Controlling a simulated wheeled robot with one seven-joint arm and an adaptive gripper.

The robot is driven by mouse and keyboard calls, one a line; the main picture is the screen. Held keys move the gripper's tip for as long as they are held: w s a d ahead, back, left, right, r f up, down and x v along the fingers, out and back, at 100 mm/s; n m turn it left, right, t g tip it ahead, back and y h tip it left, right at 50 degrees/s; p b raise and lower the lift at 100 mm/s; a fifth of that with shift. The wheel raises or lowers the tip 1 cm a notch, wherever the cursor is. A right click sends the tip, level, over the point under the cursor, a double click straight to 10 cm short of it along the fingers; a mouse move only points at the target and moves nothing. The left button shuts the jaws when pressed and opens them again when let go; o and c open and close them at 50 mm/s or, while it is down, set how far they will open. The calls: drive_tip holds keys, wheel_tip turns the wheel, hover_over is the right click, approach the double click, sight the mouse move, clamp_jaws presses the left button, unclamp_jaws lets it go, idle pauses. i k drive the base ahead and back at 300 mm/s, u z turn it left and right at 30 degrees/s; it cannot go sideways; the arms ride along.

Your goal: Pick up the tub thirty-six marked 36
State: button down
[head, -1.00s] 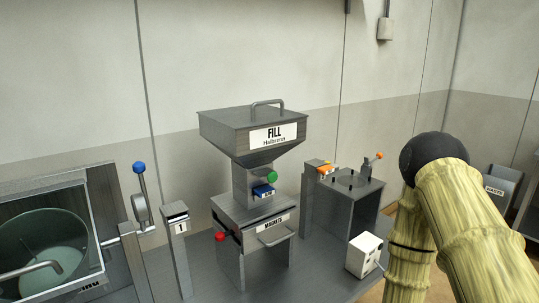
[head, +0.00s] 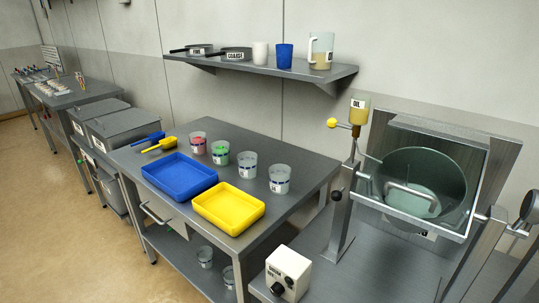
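Several clear tubs with small dark labels stand in a row on the steel table. One has pink contents (head: 198,143), one has green contents (head: 220,154), and two look pale or empty: one (head: 247,166) and the rightmost one (head: 280,180). Two more tubs stand on the table's lower shelf: one (head: 205,258) and another (head: 228,276), partly hidden. The labels are too small to read, so I cannot tell which tub is marked 36. My gripper is not in view.
A blue tray (head: 180,198) and a yellow tray (head: 206,222) lie in front of the tubs, with scoops (head: 160,146) to the left. The wall shelf (head: 335,77) holds sieves and cups. A tilted drum (head: 440,175) stands right, a white control box (head: 288,274) in front.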

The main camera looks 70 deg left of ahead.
sight(228, 274)
drive_tip(key=k, duration=0.45)
drive_tip(key=z, duration=1.6)
drive_tip(key=i, duration=0.7)
drive_tip(key=u, duration=4.45)
drive_tip(key=i, duration=0.5)
drive_tip(key=z, duration=0.1)
